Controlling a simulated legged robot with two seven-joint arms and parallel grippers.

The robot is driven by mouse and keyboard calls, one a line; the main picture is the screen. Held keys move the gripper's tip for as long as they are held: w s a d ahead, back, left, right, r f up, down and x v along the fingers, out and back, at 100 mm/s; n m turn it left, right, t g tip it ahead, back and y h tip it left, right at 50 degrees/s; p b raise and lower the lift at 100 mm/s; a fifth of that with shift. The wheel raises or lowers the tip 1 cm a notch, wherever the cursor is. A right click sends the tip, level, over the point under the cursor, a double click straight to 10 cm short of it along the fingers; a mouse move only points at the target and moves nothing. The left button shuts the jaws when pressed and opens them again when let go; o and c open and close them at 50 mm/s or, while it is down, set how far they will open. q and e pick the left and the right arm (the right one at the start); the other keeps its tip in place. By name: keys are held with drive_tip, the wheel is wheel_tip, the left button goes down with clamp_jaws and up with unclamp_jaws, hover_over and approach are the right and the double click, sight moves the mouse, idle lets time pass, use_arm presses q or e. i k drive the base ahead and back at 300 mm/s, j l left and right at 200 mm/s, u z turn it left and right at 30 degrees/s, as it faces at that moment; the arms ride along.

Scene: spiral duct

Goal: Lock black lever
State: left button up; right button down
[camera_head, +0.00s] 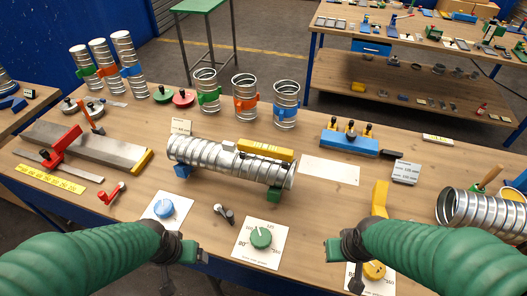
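A small black lever (223,212) with a grey base sits on the wooden table, between the blue dial and the green dial and in front of the spiral duct. Its exact lock position is too small to tell. My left gripper (180,266) is at the table's front edge, below the blue dial, its finger parts apart and nothing between them. My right gripper (344,264) is at the front edge, left of the yellow dial, also with parts apart and empty. Neither gripper touches the lever.
The spiral duct (215,162) lies on blue and green supports behind the lever. A blue dial (164,207), a green dial (261,237) and a yellow dial (374,270) line the front. A red lever (112,193) lies at left. Bare tabletop surrounds the black lever.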

sight(229, 216)
drive_tip(key=i+j+z, duration=0.1)
drive_tip(key=z, duration=0.25)
drive_tip(key=j+z, duration=0.15)
drive_tip(key=z, duration=0.2)
drive_tip(key=i+j+z, duration=0.1)
drive_tip(key=z, duration=0.25)
